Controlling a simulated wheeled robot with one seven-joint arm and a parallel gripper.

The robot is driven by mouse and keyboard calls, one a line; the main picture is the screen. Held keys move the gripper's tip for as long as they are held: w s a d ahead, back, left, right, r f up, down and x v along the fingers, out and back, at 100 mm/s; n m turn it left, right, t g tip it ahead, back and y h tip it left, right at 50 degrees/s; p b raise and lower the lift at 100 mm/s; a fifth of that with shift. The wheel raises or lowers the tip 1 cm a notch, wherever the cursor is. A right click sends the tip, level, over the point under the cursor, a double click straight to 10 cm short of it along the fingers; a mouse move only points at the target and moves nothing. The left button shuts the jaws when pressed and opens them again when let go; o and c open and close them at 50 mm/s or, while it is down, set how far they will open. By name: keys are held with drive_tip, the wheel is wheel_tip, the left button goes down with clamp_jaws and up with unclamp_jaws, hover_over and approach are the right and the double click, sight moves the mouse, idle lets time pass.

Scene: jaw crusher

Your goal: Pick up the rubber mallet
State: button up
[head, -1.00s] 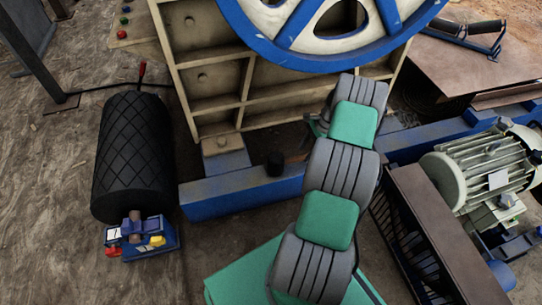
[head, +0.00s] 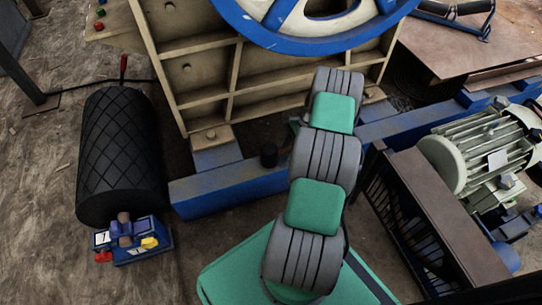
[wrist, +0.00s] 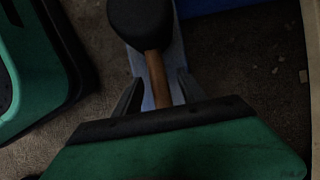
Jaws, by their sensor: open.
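The rubber mallet shows in the wrist view, with a rounded black head (wrist: 140,22) and a brown wooden handle (wrist: 158,78). It lies over a narrow grey-blue strip, with its head away from me. My gripper (wrist: 158,92) is open, with one dark finger on each side of the handle and space between. The wrist view is dark, so I cannot tell how far above or below the handle the fingertips are. In the head view my arm hides the gripper. A small black cylinder (head: 268,155) shows by the blue beam; I cannot tell whether it is the mallet head.
The beige crusher frame (head: 200,85) and its blue-rimmed flywheel (head: 320,44) rise behind my arm. The blue base beam (head: 225,190) runs beneath. A grey motor (head: 480,150) and slatted guard (head: 425,215) stand right. A black ribbed drum (head: 122,155) stands left on open dirt ground.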

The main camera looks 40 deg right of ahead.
drive_tip(key=shift+f, duration=0.25)
drive_tip(key=shift+c, duration=0.2)
clamp_jaws()
idle(0.5)
idle(0.9)
